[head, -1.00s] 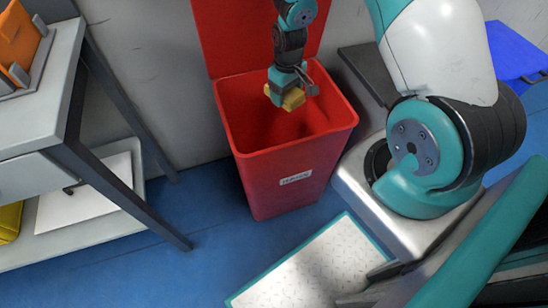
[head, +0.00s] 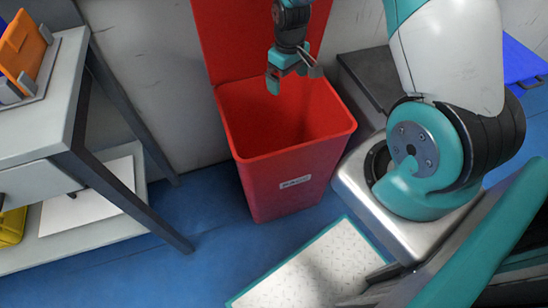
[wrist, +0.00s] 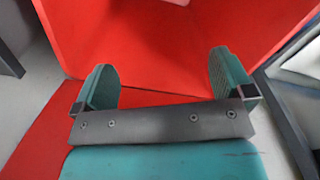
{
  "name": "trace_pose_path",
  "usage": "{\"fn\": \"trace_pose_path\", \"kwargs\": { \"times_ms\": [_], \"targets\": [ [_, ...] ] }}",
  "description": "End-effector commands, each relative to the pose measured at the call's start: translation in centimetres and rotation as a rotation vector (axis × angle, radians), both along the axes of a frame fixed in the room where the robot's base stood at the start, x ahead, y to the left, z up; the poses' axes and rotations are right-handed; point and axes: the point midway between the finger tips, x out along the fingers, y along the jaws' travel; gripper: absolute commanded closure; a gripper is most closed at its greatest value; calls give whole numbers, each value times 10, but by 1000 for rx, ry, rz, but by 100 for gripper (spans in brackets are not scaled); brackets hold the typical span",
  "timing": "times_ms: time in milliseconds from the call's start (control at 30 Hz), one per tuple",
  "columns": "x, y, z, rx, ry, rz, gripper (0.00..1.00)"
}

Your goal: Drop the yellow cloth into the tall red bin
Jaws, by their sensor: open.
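The tall red bin (head: 283,168) stands on the floor with its lid (head: 235,40) raised against the wall. A white label is on its front. My gripper (head: 294,77) is above the bin's opening, towards the back. It is open and empty, and in the wrist view its two teal fingers (wrist: 163,80) are spread apart with nothing between them. The bin's red inside (wrist: 160,40) fills much of the wrist view. The yellow cloth shows in neither view now. The bin's bottom is largely out of sight.
A grey table (head: 35,115) with an orange item (head: 24,48) stands at the left. A yellow container (head: 12,228) sits on its lower shelf. A blue crate (head: 522,62) is at the far right. Blue floor lies between table and bin.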

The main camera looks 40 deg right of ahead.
Motion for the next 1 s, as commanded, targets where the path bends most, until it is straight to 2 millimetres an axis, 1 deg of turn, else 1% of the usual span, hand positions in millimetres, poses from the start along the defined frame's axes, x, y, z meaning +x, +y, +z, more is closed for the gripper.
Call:
{"fn": "trace_pose_path", "kwargs": {
  "times_ms": [33, 200, 300, 400, 500, 600, 1000],
  "targets": [
    [1, 0, 18, 0, -4, 0, 1],
    [0, 0, 59, -1, -3, 0, 1],
    [0, 0, 77, 0, -1, 0, 1],
    [0, 0, 90, 0, 0, 0, 1],
    [0, 0, 98, 0, 0, 0, 1],
    [0, 0, 100, 1, 2, 0, 1],
    [0, 0, 100, 1, 1, 0, 1]
  ]
}}
